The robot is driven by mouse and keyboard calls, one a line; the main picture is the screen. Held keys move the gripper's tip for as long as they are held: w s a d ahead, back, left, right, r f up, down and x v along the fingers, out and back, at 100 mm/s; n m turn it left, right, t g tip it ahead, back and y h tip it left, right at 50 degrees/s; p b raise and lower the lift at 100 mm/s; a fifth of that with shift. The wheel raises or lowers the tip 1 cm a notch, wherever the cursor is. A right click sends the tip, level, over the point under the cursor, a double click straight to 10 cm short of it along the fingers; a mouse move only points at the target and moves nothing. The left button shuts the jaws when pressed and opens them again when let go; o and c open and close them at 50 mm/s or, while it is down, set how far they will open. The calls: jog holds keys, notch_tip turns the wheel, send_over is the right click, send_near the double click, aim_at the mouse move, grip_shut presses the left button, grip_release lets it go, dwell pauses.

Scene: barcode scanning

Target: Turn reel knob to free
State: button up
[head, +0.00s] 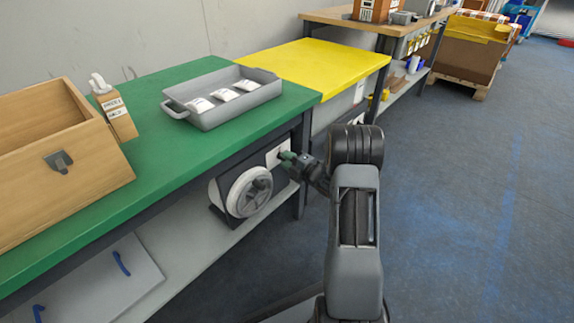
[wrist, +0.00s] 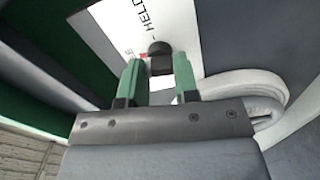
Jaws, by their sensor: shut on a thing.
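The reel knob (wrist: 160,64) is small and black and sits between my green fingertips in the wrist view. My gripper (wrist: 159,72) is shut on it. The knob stands in front of a white label plate (wrist: 135,25) with the word HELD and a red mark, partly cut off by the frame. In the head view my gripper (head: 288,158) is at the plate (head: 274,154) under the green table's edge, and the knob is hidden by it. The reel (head: 246,192), a white wheel with a grey hub, is left of and below my gripper. The knob's exact setting cannot be read.
A grey shelf (head: 175,240) runs below. The blue floor (head: 470,200) at right is clear.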

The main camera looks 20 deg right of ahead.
jog(key=shift+f+n, duration=0.1)
jog(key=shift+n, duration=0.8)
jog(key=o, duration=0.9)
jog(key=shift+s, duration=0.1)
jog(key=p+v, duration=0.3)
jog(key=v, duration=1)
jog(key=shift+s+d+p, duration=0.2)
jog(key=shift+s+p, duration=0.1)
jog(key=shift+s, duration=0.05)
